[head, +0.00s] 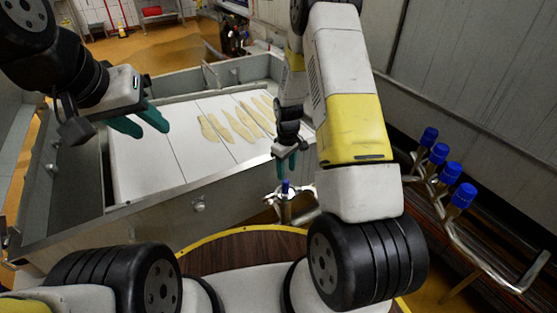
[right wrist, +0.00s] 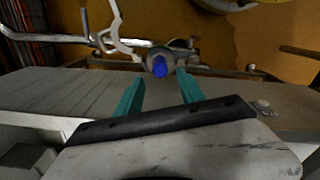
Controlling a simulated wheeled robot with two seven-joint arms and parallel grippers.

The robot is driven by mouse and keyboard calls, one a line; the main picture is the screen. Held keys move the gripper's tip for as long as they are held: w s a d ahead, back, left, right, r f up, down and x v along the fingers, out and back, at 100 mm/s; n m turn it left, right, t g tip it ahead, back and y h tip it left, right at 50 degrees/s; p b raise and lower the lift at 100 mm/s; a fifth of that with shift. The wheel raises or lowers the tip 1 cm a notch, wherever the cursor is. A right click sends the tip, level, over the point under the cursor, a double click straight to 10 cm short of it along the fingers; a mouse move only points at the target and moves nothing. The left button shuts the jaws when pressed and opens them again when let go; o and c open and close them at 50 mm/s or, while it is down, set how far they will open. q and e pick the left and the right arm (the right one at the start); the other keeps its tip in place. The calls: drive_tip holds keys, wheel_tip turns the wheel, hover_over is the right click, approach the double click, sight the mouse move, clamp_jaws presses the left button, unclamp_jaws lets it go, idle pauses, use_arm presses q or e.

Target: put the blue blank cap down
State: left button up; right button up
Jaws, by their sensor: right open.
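A blue cap (head: 285,186) sits upright on a metal fitting (head: 287,203) beside the vat's front corner. My right gripper (head: 286,167) hangs just above it, fingers apart and empty. In the right wrist view the blue cap (right wrist: 160,70) shows between and just beyond the teal fingertips (right wrist: 160,82), apparently touching neither. My left gripper (head: 151,131) is over the vat's left part, its teal fingers apart with nothing between them.
Several other blue caps (head: 439,152) stand on posts along a metal rail (head: 488,264) at the right. The vat (head: 151,205) holds a white surface with pale yellow pieces (head: 243,131). A wall panel (head: 480,70) bounds the right side.

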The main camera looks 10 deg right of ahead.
drive_tip(key=s+r+m+t+y, duration=0.15)
drive_tip(key=s+r, duration=0.25)
drive_tip(key=r, duration=1)
drive_tip(key=s+r+m+t, duration=0.2)
drive_tip(key=s+r, duration=0.2)
drive_tip(key=r, duration=1.1)
drive_tip(key=s+a+r+m+t, duration=0.1)
drive_tip(key=s+r, duration=0.4)
drive_tip(key=s, duration=0.3)
drive_tip(key=s+a+r+m+t, duration=0.1)
drive_tip(key=s+r, duration=0.3)
drive_tip(key=s, duration=0.4)
drive_tip(key=shift+s+r+m+t+y, duration=0.2)
drive_tip(key=shift+r+m+t+y, duration=0.15)
drive_tip(key=shift+m, duration=0.4)
